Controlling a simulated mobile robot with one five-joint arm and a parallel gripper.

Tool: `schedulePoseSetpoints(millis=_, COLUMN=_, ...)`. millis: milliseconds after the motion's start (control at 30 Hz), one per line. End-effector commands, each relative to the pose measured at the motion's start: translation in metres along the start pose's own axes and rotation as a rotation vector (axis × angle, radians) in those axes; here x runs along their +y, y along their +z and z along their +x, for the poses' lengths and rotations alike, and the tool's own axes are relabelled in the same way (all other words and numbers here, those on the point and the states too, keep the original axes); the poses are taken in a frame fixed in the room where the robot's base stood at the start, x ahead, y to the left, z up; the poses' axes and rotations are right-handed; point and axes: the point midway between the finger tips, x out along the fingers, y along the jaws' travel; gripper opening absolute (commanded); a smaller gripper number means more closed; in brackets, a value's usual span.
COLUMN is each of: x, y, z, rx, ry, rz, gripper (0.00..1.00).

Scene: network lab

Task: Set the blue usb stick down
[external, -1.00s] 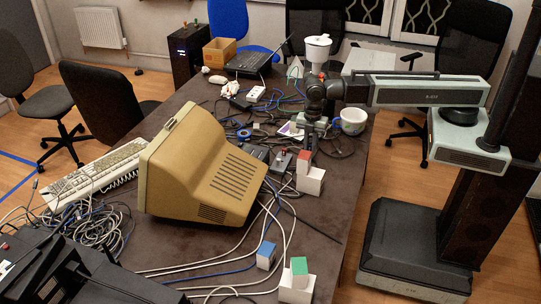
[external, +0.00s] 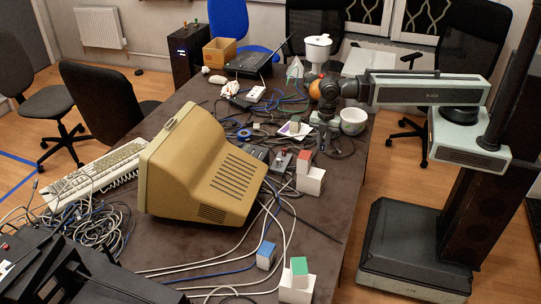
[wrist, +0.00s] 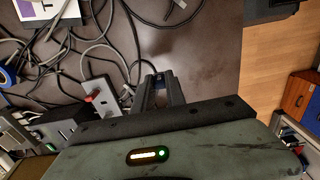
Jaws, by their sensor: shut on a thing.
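My gripper (external: 323,141) points down over the far right part of the dark table in the external view. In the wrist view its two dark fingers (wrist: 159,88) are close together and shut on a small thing. I take this to be the blue usb stick (wrist: 159,76); only a little bluish bit of it shows between the fingertips. In the external view the stick is too small and hidden to make out. I cannot tell whether it touches the table top.
A grey box with a red switch (wrist: 100,94) lies left of my fingers in the wrist view, among cables. A white bowl (external: 353,121) stands right of my gripper in the external view. A beige monitor (external: 200,170) fills the table's middle. Bare table (wrist: 205,65) lies right of my fingers.

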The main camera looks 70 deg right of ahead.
Motion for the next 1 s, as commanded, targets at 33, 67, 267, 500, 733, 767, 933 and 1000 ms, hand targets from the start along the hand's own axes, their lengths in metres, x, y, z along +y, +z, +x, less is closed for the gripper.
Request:
schedulePoseSetpoints(millis=33, x=0.0, y=0.0, z=0.0, rx=0.0, ry=0.0, rz=0.0, gripper=0.0)
schedulePoseSetpoints(millis=67, x=0.0, y=0.0, z=0.0, rx=0.0, ry=0.0, rz=0.0, gripper=0.0)
schedulePoseSetpoints(millis=267, x=0.016, y=-0.006, z=0.002, rx=0.0, ry=0.0, rz=0.0, gripper=0.0)
schedulePoseSetpoints(millis=500, x=0.086, y=-0.032, z=0.01, rx=0.0, ry=0.0, rz=0.0, gripper=0.0)
schedulePoseSetpoints(millis=733, x=0.129, y=-0.047, z=0.013, rx=0.0, ry=0.0, rz=0.0, gripper=0.0)
schedulePoseSetpoints(millis=767, x=0.131, y=-0.048, z=0.013, rx=0.0, ry=0.0, rz=0.0, gripper=0.0)
schedulePoseSetpoints(millis=933, x=0.135, y=-0.049, z=0.013, rx=0.0, ry=0.0, rz=0.0, gripper=0.0)
schedulePoseSetpoints(millis=1000, x=0.136, y=-0.05, z=0.014, rx=0.0, ry=0.0, rz=0.0, gripper=0.0)
